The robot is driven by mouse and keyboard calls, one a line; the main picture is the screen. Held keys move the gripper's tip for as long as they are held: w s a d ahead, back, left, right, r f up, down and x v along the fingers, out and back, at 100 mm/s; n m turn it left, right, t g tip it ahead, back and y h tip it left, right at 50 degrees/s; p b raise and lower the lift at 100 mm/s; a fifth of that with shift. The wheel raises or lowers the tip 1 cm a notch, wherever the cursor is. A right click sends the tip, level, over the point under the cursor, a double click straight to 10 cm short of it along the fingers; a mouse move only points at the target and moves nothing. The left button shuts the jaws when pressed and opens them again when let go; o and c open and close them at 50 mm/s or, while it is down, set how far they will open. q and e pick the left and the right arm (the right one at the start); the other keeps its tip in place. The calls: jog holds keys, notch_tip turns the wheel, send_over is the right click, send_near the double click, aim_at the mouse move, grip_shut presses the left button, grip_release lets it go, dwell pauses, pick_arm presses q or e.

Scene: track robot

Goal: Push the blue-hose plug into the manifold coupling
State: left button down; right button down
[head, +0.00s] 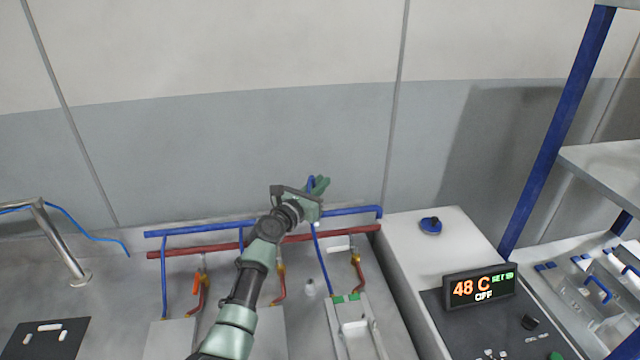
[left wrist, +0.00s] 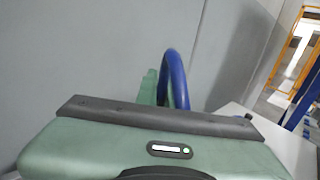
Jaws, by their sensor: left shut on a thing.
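My left gripper (head: 320,187) is raised over the back of the bench, at the blue manifold pipe in the picture. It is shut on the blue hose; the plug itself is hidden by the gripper. In the left wrist view the blue hose (left wrist: 177,78) arches up beside the green fingers (left wrist: 149,87). The manifold has a blue pipe (head: 350,211) above a red pipe (head: 350,231), with thin blue lines and red branches coming down. I cannot make out the coupling or whether the plug touches it. My right gripper is out of view.
A metal post (head: 62,245) with a thin blue hose stands at the left. Pale plates and a green-tabbed tray (head: 338,311) lie in front of the manifold. A white cabinet (head: 462,235) with a lit display (head: 480,287) stands at right, beside a blue-posted shelf. The wall is close behind.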

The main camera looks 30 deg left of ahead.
pick_arm(q)
jog(key=shift+f+b, duration=0.5)
jog(key=shift+f, duration=0.15)
jog(key=c, duration=1.5)
grip_release()
jog(key=shift+o, duration=0.2)
jog(key=shift+s, duration=0.1)
jog(key=s, duration=0.7)
jog(key=shift+s+a, duration=0.3)
jog(key=shift+s, duration=0.05)
jog(key=shift+f, duration=0.1)
